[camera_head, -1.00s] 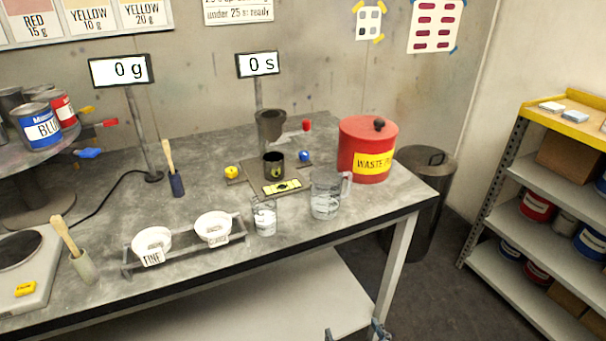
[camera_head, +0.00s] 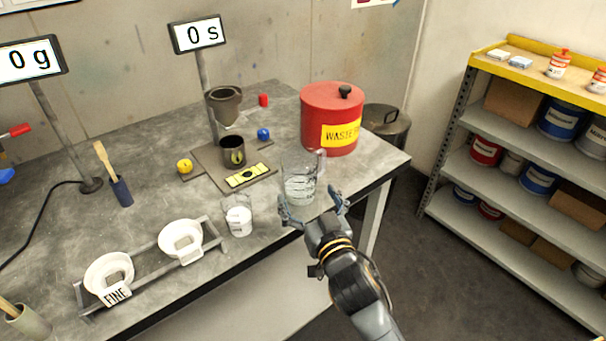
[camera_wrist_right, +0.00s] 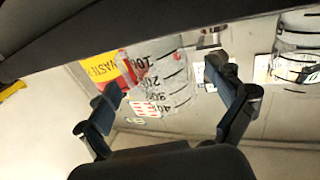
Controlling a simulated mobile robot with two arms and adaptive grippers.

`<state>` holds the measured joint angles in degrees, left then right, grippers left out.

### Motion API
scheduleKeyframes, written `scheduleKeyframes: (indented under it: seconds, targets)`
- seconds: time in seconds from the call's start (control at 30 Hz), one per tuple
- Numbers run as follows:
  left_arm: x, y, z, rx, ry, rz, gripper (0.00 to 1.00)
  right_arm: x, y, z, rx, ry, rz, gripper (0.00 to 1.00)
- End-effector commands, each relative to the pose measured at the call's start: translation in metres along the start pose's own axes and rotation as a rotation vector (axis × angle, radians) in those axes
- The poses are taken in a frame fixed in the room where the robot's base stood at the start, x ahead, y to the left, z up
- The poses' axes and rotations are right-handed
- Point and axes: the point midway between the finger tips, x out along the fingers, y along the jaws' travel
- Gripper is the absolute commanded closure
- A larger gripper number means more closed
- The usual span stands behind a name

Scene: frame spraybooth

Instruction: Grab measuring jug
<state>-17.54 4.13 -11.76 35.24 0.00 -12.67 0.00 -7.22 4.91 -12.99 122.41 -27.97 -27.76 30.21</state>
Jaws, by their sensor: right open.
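The measuring jug (camera_head: 299,180) is clear, with dark graduation marks, and stands upright on the grey bench near its front right edge. In the right wrist view the jug (camera_wrist_right: 165,75) shows its numbers between and beyond the fingers. My right gripper (camera_head: 313,207) is open, with its fingers spread at the near side of the jug. In the right wrist view the gripper (camera_wrist_right: 168,98) has nothing shut between its fingers. I cannot tell whether a finger touches the jug. My left gripper is not in view.
A smaller clear beaker (camera_head: 238,216) stands just left of the jug. A red waste bin (camera_head: 318,108) is close behind it. A black and yellow label plate (camera_head: 248,175) and a dark cup (camera_head: 232,150) are to the left. White funnels (camera_head: 181,241) sit in a rack at the front.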

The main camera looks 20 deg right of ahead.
Motion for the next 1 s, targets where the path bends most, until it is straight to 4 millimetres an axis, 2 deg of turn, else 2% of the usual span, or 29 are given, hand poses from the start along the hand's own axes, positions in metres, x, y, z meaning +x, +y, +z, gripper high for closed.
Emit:
scheduleKeyframes:
  seconds: [0.17,0.37,0.5,0.77,0.87,1.0]
  targets:
    - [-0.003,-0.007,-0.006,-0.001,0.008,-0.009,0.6,0.012,0.0,-0.002,0.0,0.0,0.0,0.07]
    - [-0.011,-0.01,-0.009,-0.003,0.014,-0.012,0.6,0.04,0.0,-0.011,-0.002,0.002,0.0,0.07]
    - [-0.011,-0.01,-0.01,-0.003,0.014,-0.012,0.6,0.056,0.0,-0.009,-0.001,0.0,0.0,0.07]
    - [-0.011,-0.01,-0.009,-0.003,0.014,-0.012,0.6,0.059,0.0,-0.007,-0.001,-0.001,0.0,0.07]
    - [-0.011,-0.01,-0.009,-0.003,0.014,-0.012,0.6,0.059,0.0,-0.007,0.0,-0.001,0.0,0.23]
    - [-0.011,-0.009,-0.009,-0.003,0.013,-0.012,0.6,0.059,0.0,-0.007,0.0,-0.001,0.0,0.52]
